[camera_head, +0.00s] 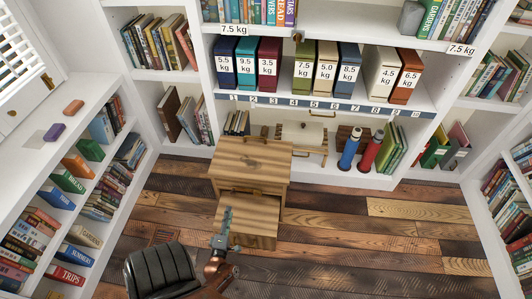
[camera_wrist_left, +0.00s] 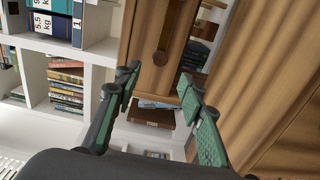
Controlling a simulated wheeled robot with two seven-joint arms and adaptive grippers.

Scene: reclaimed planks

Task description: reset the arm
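My left gripper (camera_head: 227,218) is over the front left part of the pulled-out drawer (camera_head: 256,210) of a small wooden cabinet (camera_head: 250,158). In the left wrist view the left gripper (camera_wrist_left: 160,78) has its two green-padded fingers spread apart with nothing between them. A drawer front with a dark handle (camera_wrist_left: 165,42) shows beyond the fingertips, apart from them as far as I can see. My right gripper is in neither view.
A dark chair (camera_head: 160,270) stands at the lower left, close to my arm. A white bookcase (camera_head: 330,100) with labelled binders spans the back. A red bottle (camera_head: 371,152) and a blue bottle (camera_head: 349,150) stand right of the cabinet. The plank floor (camera_head: 370,240) at right is clear.

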